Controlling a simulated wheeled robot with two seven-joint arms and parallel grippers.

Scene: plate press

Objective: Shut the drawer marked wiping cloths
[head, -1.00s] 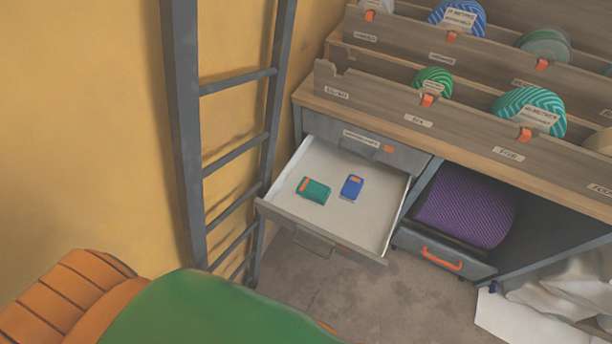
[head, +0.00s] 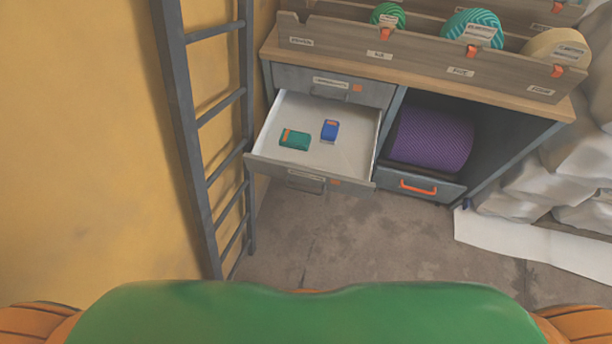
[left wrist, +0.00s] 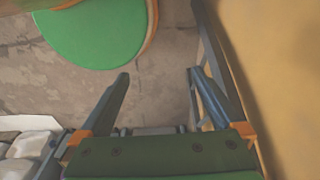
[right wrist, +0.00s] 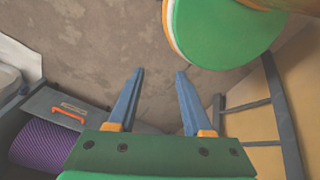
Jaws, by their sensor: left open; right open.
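An open grey drawer (head: 342,152) with a pale inside sticks out from the left of the wooden-topped cabinet in the head view. A green item (head: 295,140) and a blue item (head: 329,131) lie in it. Its front has a handle (head: 306,182); any writing there is too small to read. A shut drawer (head: 345,88) with an unreadable label is directly above it. My left gripper (left wrist: 158,75) is open and empty over the floor in the left wrist view. My right gripper (right wrist: 160,72) is open and empty in the right wrist view. Neither shows in the head view.
A grey ladder (head: 210,120) stands against the yellow wall, close left of the open drawer. A purple roll (head: 432,138) sits above an orange-handled drawer (head: 418,188). White sacks (head: 530,190) lie at the right. The floor before the cabinet (head: 400,245) is clear.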

